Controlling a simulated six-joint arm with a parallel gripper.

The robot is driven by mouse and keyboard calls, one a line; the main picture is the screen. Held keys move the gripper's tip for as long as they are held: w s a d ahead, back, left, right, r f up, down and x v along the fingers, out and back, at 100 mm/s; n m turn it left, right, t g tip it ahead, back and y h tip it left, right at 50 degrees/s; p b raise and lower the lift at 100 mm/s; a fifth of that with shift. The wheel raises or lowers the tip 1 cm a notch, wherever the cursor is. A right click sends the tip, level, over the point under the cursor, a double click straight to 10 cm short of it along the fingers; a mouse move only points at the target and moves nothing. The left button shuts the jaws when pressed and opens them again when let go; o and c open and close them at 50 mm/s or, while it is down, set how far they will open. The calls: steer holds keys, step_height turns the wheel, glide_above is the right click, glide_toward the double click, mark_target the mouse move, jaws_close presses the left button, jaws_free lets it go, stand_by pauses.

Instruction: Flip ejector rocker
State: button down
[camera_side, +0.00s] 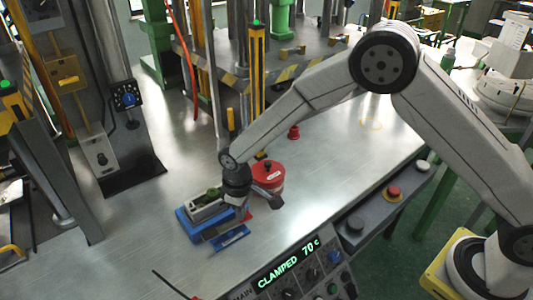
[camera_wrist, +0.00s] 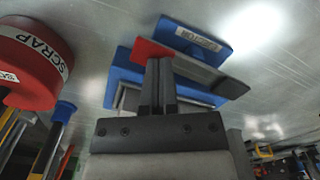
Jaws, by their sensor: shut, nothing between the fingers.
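In the wrist view a flat bar with a red end and a grey end, apparently the ejector rocker (camera_wrist: 200,70), lies across a blue base (camera_wrist: 122,75). A blue label plate (camera_wrist: 197,36) is beside it. In the side view the blue base (camera_side: 188,228) carries a grey block with a green top, and the label plate (camera_side: 231,238) is in front. My gripper (camera_wrist: 159,63) is shut and empty, with its fingertips overlapping the bar near its red part. I cannot tell if they touch. In the side view my wrist hides most of the rocker.
A red round container marked SCRAP (camera_side: 268,178) stands close behind my gripper; it also shows in the wrist view (camera_wrist: 32,62). A control panel (camera_side: 300,262) reading CLAMPED 70 C is at the front edge. A press column (camera_side: 257,75) stands behind.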

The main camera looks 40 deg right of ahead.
steer(key=shift+r, duration=3.45)
steer(key=shift+s+d+r, duration=0.1)
steer(key=shift+d+r, duration=0.1)
steer(key=shift+d, duration=0.25)
steer(key=s+d+r+m+t, duration=0.2)
steer(key=s+d+r+m, duration=0.2)
steer(key=s+d, duration=1.3)
steer(key=shift+s+d+m+t, duration=0.3)
steer(key=shift+d+m, duration=0.5)
steer(key=shift+m, duration=0.2)
